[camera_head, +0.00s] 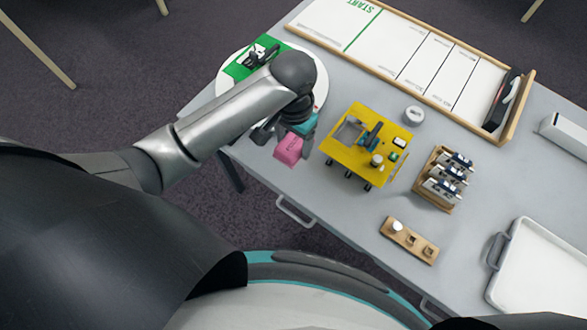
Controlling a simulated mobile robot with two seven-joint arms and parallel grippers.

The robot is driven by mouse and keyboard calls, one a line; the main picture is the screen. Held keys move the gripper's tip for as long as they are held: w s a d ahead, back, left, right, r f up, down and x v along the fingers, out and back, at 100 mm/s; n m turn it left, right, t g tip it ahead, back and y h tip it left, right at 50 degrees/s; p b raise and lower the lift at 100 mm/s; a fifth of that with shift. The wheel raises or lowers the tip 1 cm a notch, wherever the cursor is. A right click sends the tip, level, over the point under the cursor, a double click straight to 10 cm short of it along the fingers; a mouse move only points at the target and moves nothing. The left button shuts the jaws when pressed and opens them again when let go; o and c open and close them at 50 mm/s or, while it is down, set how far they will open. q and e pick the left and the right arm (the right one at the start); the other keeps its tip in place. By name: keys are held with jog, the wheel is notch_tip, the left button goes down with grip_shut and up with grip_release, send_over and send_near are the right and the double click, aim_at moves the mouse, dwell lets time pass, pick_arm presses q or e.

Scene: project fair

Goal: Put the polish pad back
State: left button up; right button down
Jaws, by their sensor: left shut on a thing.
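A pink block-like pad (289,151), which appears to be the polish pad, is held in my left gripper (284,138). The gripper is shut on it, with a dark finger on each side, above the front left edge of the grey table. The pad is just left of a yellow board (342,151). The board carries a grey tray-like part (348,132), a blue tool (371,137), a small white-topped pot (376,160) and a small green-edged item (399,142). My left arm hides part of the table behind the gripper. My right gripper is not in view.
A round white plate (229,77) with a green board is behind my left arm. A wooden-framed START track (402,50) runs along the back. A wooden rack (431,185), a wooden strip with holes (408,241) and a white tray (545,275) stand to the right.

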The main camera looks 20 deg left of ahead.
aim_at(294, 174)
pick_arm(q)
notch_tip(294, 174, down, 14)
jog(key=b, duration=0.4)
jog(key=shift+f, duration=0.15)
jog(key=shift+f, duration=0.2)
jog(key=o, duration=1.2)
jog(key=shift+r, duration=0.15)
notch_tip(294, 174, up, 12)
jog(key=p, duration=0.4)
jog(key=shift+r, duration=0.1)
